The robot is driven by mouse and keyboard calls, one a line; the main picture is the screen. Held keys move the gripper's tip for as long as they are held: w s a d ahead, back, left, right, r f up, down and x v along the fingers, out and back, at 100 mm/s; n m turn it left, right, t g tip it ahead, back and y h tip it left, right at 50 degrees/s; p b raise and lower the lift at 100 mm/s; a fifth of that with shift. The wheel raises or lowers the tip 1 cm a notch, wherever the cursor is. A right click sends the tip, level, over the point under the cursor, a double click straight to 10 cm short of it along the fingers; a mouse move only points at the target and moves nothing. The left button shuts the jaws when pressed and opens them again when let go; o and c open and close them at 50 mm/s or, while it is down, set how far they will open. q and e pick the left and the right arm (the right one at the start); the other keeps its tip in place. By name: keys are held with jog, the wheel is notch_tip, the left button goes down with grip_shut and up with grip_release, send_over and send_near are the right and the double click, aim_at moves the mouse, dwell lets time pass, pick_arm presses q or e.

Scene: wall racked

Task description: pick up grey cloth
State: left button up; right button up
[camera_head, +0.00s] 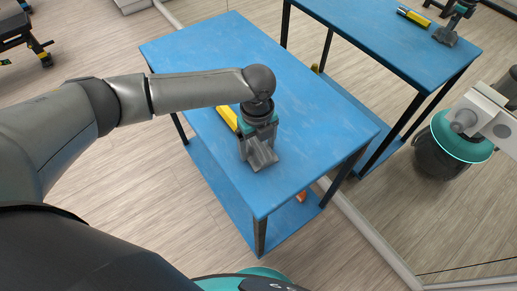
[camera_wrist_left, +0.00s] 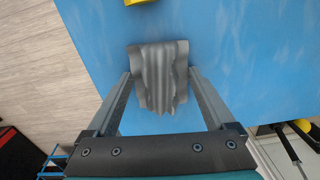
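The grey cloth (camera_wrist_left: 160,80) is a small, folded, wavy piece lying on the blue table top (camera_head: 315,130). It shows clearly in the left wrist view, while in the head view it is hard to separate from the grey fingers. My left gripper (camera_head: 260,157) points down over the cloth near the table's front edge. In the left wrist view the gripper (camera_wrist_left: 160,74) is open, with one finger on each side of the cloth. I cannot tell whether the fingers touch it. My right gripper is not in view.
A yellow object (camera_head: 228,117) lies on the table just behind my left gripper. The table has a blue lower shelf (camera_head: 223,190), with a small orange thing (camera_head: 302,196) near it. A mirror on the right reflects the table and my body. Much of the table top is clear.

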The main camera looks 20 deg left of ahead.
aim_at(257, 145)
pick_arm(q)
jog(key=c, duration=0.9)
jog(key=shift+o, duration=0.2)
jog(key=shift+r, duration=0.1)
notch_tip(257, 145, up, 20)
jog(key=p, duration=0.3)
jog(key=shift+p, duration=0.3)
jog(key=o, duration=0.9)
jog(key=shift+c, duration=0.2)
jog(key=c, duration=0.7)
jog(key=shift+o, duration=0.2)
